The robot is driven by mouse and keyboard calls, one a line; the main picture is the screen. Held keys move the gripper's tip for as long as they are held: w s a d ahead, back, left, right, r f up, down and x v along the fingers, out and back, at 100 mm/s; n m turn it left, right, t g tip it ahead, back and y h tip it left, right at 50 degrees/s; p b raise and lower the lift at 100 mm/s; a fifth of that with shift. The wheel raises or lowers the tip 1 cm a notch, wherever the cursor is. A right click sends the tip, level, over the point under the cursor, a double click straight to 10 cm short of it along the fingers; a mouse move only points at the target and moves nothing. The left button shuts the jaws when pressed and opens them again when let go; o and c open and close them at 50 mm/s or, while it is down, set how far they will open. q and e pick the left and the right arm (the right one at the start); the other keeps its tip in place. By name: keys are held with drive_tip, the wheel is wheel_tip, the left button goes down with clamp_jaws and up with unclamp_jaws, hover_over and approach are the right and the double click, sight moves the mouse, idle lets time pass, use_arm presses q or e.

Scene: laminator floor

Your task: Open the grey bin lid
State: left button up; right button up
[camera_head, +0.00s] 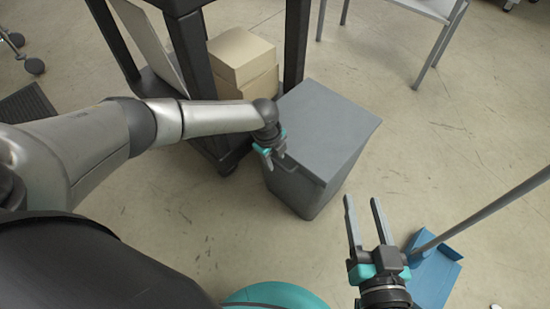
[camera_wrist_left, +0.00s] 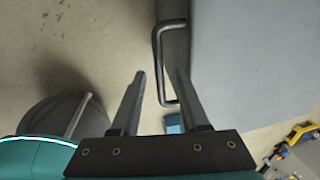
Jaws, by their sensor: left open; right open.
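The grey bin (camera_head: 327,128) stands on the floor at the centre of the head view, its flat lid shut. In the left wrist view the lid (camera_wrist_left: 255,55) fills the upper right, and a dark bar handle (camera_wrist_left: 158,60) sticks out from its edge. My left gripper (camera_head: 272,158) is at the bin's near left edge. In the left wrist view its open fingers (camera_wrist_left: 160,73) appear on either side of the handle bar, one towards the bin; contact cannot be told. My right gripper (camera_head: 362,199) is open and empty, in front of the bin, apart from it.
A black-framed table (camera_head: 190,55) with cardboard boxes (camera_head: 242,58) on its lower shelf stands close behind and left of the bin. A blue dustpan (camera_head: 435,280) with a long grey handle lies at the lower right. The floor right of the bin is clear.

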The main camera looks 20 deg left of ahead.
use_arm(q)
clamp_jaws()
idle(0.4)
idle(1.1)
